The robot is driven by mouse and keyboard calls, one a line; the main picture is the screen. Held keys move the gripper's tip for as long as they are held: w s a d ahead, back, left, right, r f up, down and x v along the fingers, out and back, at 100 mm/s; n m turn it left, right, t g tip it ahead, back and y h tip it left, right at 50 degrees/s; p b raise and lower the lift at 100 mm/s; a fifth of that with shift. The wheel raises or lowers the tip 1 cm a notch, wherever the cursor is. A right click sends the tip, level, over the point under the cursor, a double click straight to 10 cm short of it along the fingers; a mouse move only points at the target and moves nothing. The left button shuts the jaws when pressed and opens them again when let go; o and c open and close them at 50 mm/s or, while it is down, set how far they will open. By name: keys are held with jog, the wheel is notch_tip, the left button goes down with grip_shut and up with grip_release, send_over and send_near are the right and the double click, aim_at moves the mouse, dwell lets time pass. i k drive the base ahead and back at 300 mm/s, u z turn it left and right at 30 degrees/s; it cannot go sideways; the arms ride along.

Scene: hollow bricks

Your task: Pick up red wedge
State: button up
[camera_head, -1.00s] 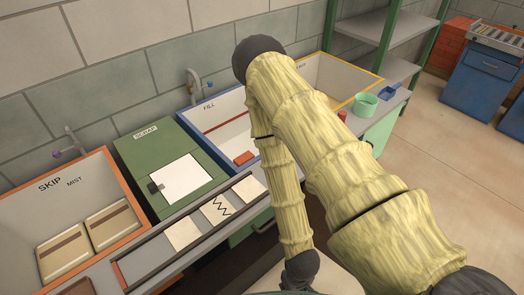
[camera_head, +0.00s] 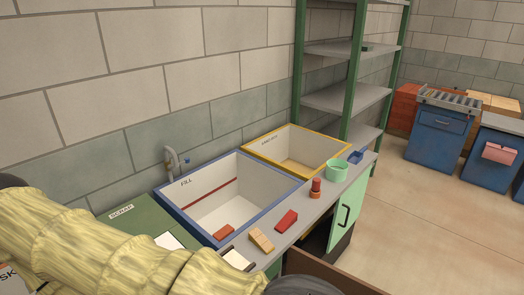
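The red wedge (camera_head: 287,221) lies on the grey counter ledge in front of the blue-rimmed FILL bin, to the right of a tan wedge-shaped block (camera_head: 261,240). It stands clear of my arm. My yellow arm crosses the lower left of the view, with a dark rounded part of it at the bottom edge. My gripper is not in view, so I cannot see its fingers or whether it holds anything.
The FILL bin (camera_head: 250,164) holds a red-orange block (camera_head: 223,232). A yellow-rimmed bin (camera_head: 325,143) stands beyond. A red cylindrical item (camera_head: 316,187), a mint-green round container (camera_head: 337,171) and a small blue tray (camera_head: 355,157) stand on the ledge. Floor at right is clear.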

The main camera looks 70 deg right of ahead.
aim_at(290, 218)
jog(key=k, duration=1.15)
jog(key=z, duration=1.55)
jog(key=i, duration=0.45)
